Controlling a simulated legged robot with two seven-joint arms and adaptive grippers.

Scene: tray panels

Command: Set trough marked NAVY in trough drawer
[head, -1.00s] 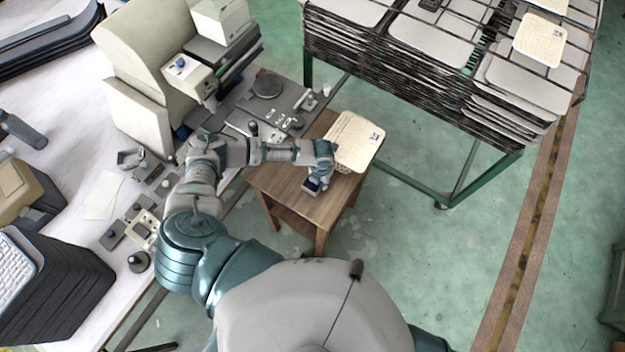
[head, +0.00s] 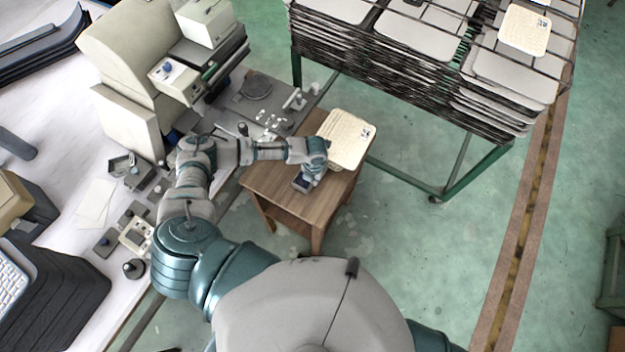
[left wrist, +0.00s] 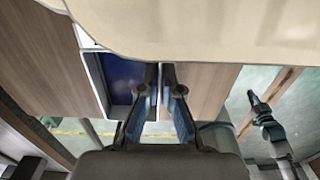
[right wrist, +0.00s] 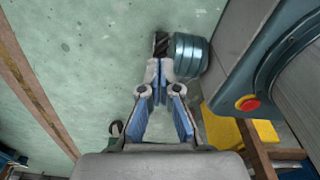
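My left gripper (head: 309,174) is low over the table. Its fingers (left wrist: 160,75) are nearly together at the trough's right wall and appear closed on it, though the contact is partly hidden. My right gripper (right wrist: 160,88) is shut and empty, over the floor. I cannot make out a trough drawer.
A cream panel (head: 350,138) with a label lies on the table beside my left gripper and covers the top of the left wrist view. A workbench (head: 100,165) with a machine stands left.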

